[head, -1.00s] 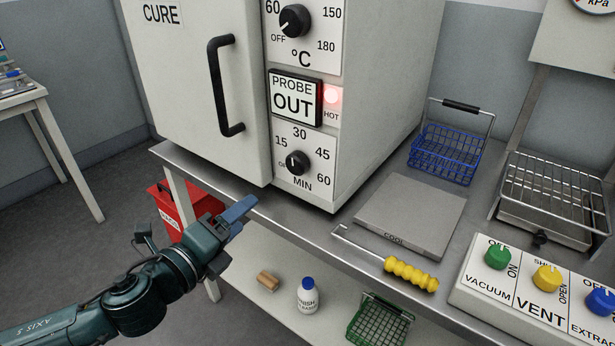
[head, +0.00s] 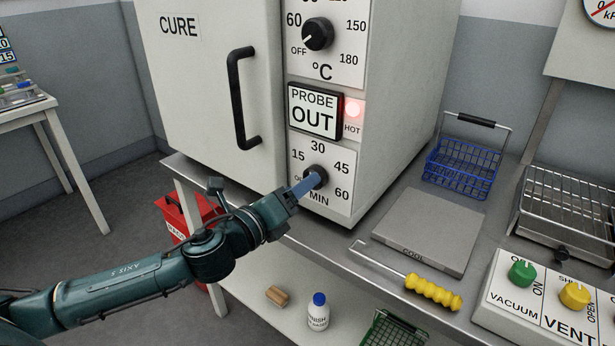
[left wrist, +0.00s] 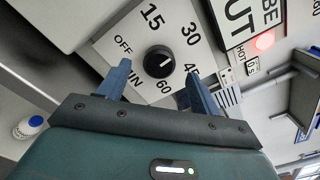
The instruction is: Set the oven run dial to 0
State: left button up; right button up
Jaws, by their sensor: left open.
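The run dial (head: 317,175) is a black knob on the oven's lower white MIN panel, marked OFF, 15, 30, 45 and 60. In the left wrist view the dial (left wrist: 158,59) shows a short pale mark on its face; I cannot tell its exact setting. My left gripper (head: 304,187) is open in front of the dial, its blue fingers partly covering the dial and the OFF label. In the left wrist view the fingers (left wrist: 159,70) stand on either side of the dial; contact is not clear. My right gripper is not in view.
Above are the PROBE OUT display (head: 314,111), a lit HOT lamp (head: 352,109) and the temperature dial (head: 317,34). The oven door handle (head: 242,98) juts out to the left. A yellow-handled hook tool (head: 433,291) and a grey COOL plate (head: 430,231) lie on the bench.

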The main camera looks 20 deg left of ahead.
pick_arm(q)
jog(key=shift+x, duration=1.95)
jog(key=shift+c, duration=0.3)
jog(key=c, duration=0.9)
